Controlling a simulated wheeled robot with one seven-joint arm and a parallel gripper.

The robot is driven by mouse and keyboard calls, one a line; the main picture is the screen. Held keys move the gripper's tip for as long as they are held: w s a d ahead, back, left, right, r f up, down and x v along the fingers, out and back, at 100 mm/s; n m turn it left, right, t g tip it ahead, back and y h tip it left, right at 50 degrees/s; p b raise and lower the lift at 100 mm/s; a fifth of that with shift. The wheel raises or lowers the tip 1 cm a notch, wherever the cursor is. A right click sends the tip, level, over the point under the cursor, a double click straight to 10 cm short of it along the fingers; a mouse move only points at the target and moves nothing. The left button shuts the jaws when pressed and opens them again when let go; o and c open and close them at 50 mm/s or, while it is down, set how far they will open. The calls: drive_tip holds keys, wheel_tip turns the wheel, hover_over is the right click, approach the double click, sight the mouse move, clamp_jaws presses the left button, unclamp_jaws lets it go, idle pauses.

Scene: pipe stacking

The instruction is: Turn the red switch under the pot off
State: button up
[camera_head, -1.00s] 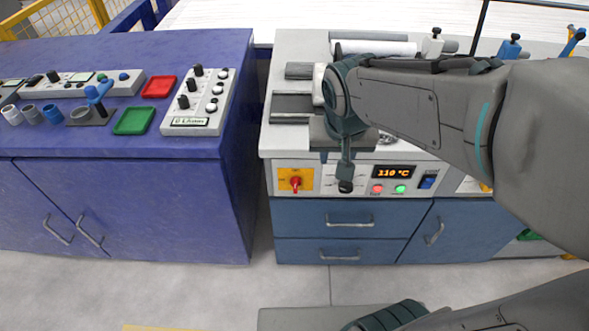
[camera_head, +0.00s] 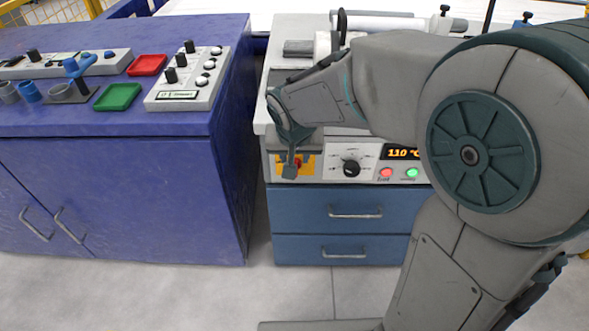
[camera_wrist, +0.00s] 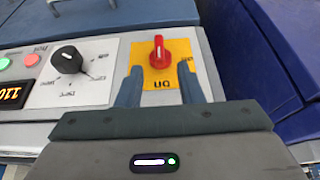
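The red switch (camera_wrist: 159,50) sits on a yellow plate (camera_wrist: 147,79) on the front panel of the blue-drawer unit. In the wrist view its handle points away from my gripper, and plate lettering shows below it. My gripper (camera_wrist: 160,70) is open, with one finger on each side of the plate's lower part. The switch lies between and just beyond the fingertips, with no clear contact. In the head view my gripper (camera_head: 290,160) covers most of the switch, and part of the yellow plate (camera_head: 308,165) shows beside it. I cannot make out the pot; my arm hides much of the worktop.
A black knob (camera_head: 351,167) is right of the switch in the head view, followed by a 110 °C display (camera_head: 402,153) and red and green buttons. Blue drawers (camera_head: 345,212) are below. A purple cabinet (camera_head: 120,190) stands left across a narrow gap.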

drive_tip(key=b+x, duration=0.1)
drive_tip(key=x, duration=0.5)
drive_tip(key=shift+w+f, duration=0.2)
drive_tip(key=shift+f, duration=0.15)
drive_tip(key=c, duration=0.6)
